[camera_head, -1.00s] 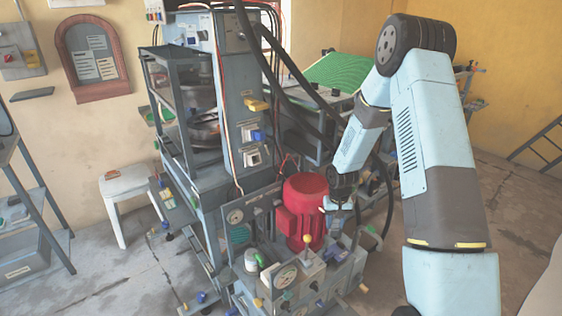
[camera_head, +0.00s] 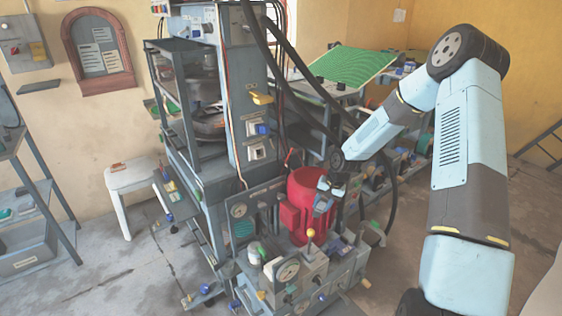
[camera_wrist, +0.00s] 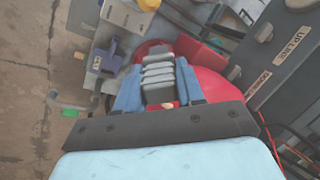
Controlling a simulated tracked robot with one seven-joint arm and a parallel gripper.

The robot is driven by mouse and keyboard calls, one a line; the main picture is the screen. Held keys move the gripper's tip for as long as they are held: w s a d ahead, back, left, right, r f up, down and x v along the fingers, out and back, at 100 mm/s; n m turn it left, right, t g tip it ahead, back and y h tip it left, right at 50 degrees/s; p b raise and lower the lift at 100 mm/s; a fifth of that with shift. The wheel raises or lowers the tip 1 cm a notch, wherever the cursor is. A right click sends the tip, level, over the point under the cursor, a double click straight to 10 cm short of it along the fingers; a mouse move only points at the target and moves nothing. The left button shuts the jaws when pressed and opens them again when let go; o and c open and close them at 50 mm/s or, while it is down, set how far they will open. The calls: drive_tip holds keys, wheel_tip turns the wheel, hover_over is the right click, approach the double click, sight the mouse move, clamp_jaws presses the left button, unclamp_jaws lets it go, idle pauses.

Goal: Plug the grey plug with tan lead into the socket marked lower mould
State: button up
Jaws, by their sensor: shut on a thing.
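My gripper (camera_wrist: 158,88) has blue fingers shut on a grey ribbed plug (camera_wrist: 158,75), seen in the wrist view. The plug's lead is not clear to see. In the head view my gripper (camera_head: 327,194) is in front of the red motor, right of and below the press column's sockets. On the column face, a yellow plug (camera_head: 262,99) sits at the top and a blue plug (camera_head: 262,129) below it. A pale socket (camera_head: 256,152) under them looks empty. The socket marking for lower mould is too small to read.
The red motor (camera_head: 298,212) stands close behind my gripper. Thick black hoses (camera_head: 290,85) run down right of the column. A gauge (camera_head: 287,271) and a yellow-knobbed lever (camera_head: 310,234) stand in front. In the wrist view, a grey panel (camera_wrist: 285,60) carries an "UP LINE" label.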

drive_tip(key=w+a+r+m+t+y, duration=0.35)
drive_tip(key=a+r+t, duration=0.25)
drive_tip(key=a+r, duration=0.2)
drive_tip(key=w+a+r+m+t+y, duration=0.2)
drive_tip(key=a+r+m+t, duration=0.3)
drive_tip(key=a+r, duration=0.3)
drive_tip(key=shift+n, duration=0.25)
drive_tip(key=shift+x, duration=2.4)
drive_tip(key=shift+w+d, duration=0.15)
drive_tip(key=shift+r, duration=0.1)
drive_tip(key=shift+x, duration=1.95)
drive_tip(key=o, duration=1.1)
